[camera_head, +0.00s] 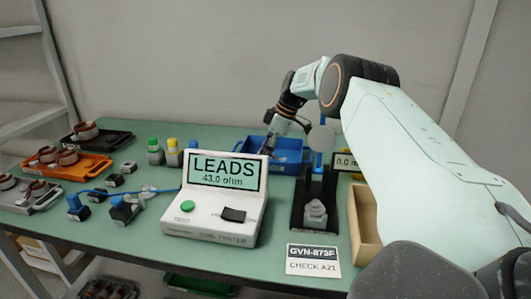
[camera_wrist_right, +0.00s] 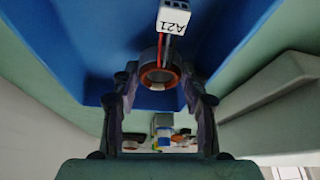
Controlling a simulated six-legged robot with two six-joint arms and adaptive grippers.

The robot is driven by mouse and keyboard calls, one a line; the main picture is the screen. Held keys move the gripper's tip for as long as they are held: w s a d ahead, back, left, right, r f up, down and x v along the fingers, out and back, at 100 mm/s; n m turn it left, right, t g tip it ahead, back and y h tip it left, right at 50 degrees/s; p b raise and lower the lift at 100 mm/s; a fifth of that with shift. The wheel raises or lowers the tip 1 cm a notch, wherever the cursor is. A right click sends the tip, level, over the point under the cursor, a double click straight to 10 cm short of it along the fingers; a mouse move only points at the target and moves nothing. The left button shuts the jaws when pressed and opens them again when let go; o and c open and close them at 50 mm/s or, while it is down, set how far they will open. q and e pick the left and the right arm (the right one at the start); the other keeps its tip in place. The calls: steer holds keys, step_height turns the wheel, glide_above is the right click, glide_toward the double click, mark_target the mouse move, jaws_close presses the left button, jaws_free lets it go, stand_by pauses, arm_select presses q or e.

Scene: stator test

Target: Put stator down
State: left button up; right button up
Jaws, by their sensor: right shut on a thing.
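The stator (camera_wrist_right: 158,80), a copper-brown ring with red and black leads to a white connector marked A21 (camera_wrist_right: 173,19), sits between the fingers of my right gripper (camera_wrist_right: 160,78). The gripper is shut on it. The wrist view shows the blue tray (camera_wrist_right: 75,35) around and behind the stator; whether the stator touches the tray floor I cannot tell. In the head view my right gripper (camera_head: 270,142) reaches down at the left part of the blue tray (camera_head: 290,148), behind the tester, and the stator is not clearly visible there. My left gripper is not in view.
The white tester (camera_head: 215,205) reads LEADS 43.0 ohm. A black fixture (camera_head: 314,205) and a tan bin (camera_head: 364,215) stand right of it. Black (camera_head: 98,148), orange (camera_head: 65,172) and grey (camera_head: 30,198) trays with stators are at left. A card reads GVN-873F, CHECK A21 (camera_head: 313,260).

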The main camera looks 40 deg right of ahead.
mark_target(281, 158)
steer(key=shift+f, duration=0.15)
steer(key=o, duration=1)
steer(key=shift+r, duration=0.2)
steer(key=p+v, duration=0.2)
steer(key=v, duration=1)
steer(key=shift+p, duration=0.3)
steer(key=shift+a, duration=0.1)
